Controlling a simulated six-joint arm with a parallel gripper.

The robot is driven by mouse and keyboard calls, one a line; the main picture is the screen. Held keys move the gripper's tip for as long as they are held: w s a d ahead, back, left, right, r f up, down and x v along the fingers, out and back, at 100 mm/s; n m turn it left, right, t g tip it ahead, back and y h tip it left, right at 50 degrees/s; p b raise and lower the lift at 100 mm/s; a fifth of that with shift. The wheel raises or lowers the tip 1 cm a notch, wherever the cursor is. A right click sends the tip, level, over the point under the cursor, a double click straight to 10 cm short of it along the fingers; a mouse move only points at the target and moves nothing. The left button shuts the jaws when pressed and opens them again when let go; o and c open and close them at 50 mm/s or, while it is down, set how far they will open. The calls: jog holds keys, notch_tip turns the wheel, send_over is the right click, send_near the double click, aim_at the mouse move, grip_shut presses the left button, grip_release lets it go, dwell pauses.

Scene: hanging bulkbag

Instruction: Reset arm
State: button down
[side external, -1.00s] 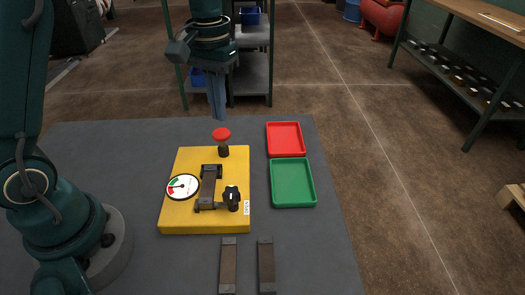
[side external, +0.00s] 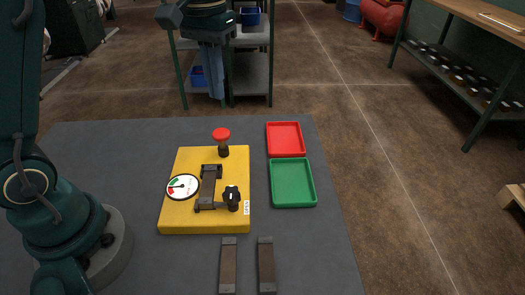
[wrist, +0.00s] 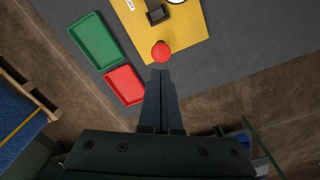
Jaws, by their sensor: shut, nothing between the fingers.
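My gripper (side external: 217,90) is shut and empty, held up in the air above and behind the far edge of the grey table. In the wrist view its closed fingers (wrist: 161,78) point toward the red button (wrist: 161,51), with a gap in depth that I cannot measure there. The yellow box (side external: 181,222) lies on the table and carries the red button (side external: 221,135), a round gauge (side external: 183,187), a dark clamp or latch (side external: 208,187) and a black knob (side external: 231,198).
A red tray (side external: 285,139) and a green tray (side external: 293,183) lie right of the box, both empty. Two dark bars (side external: 228,265) (side external: 266,265) lie at the front. A shelf rack (side external: 250,75) stands behind my gripper. The table's right strip and left back are clear.

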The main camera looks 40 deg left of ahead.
jog(key=s+d+r+t, duration=0.1)
jog(key=s+r+t, duration=0.1)
jog(key=s+r, duration=0.2)
jog(key=s+d+f+m+t, duration=0.2)
jog(key=s+f, duration=0.3)
jog(key=s, duration=0.5)
jog(key=shift+s+f+m+t, duration=0.15)
jog(key=shift+s+m+t, duration=0.15)
jog(key=shift+m+t, duration=0.3)
jog(key=shift+d, duration=0.1)
jog(key=c, duration=1.5)
grip_release()
jog(key=shift+c, duration=0.2)
